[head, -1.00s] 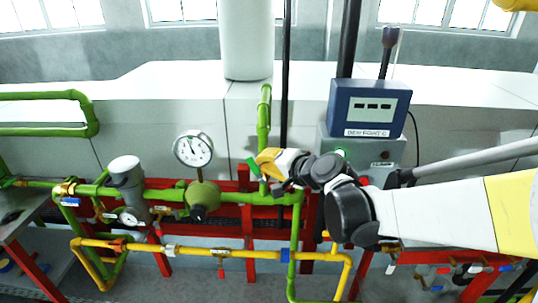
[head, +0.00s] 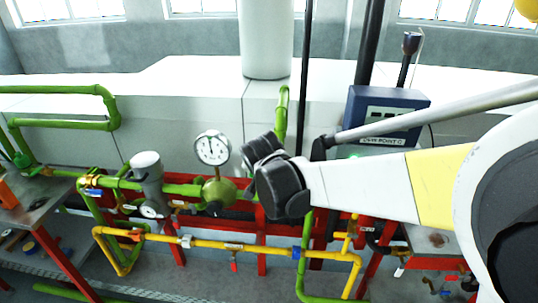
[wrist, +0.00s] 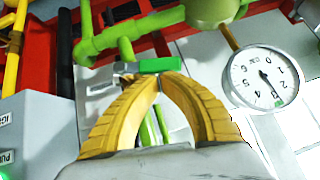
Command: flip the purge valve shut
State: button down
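A small valve with a green handle (wrist: 161,64) shows in the wrist view, on a metal fitting (wrist: 105,84) beside green pipework; I take it to be the purge valve. Its handle lies roughly crosswise in that view. My gripper's (wrist: 159,79) two yellow fingers arch together, with their tips meeting and no object visible between them. The tips are right at the handle; whether they touch it I cannot tell. In the head view the gripper and this valve are hidden behind my arm's dark joints.
A round pressure gauge (head: 212,148) stands left of my arm and also shows in the wrist view (wrist: 265,77). A green pipe (head: 281,115) rises behind my arm. A red frame (head: 262,260), a yellow pipe (head: 210,243) and a blue display box (head: 385,110) are close by.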

jog(key=shift+d+r, duration=0.15)
jog(key=shift+r+p, duration=0.6)
jog(key=shift+r, duration=0.1)
jog(key=shift+r, duration=0.3)
jog(key=w+d+r+p+v, duration=0.1)
jog(key=p+v, duration=0.3)
jog(key=v, duration=0.8)
jog(key=shift+w+d+r+p, duration=0.2)
jog(key=shift+d+r+p, duration=0.1)
jog(key=shift+r, duration=0.1)
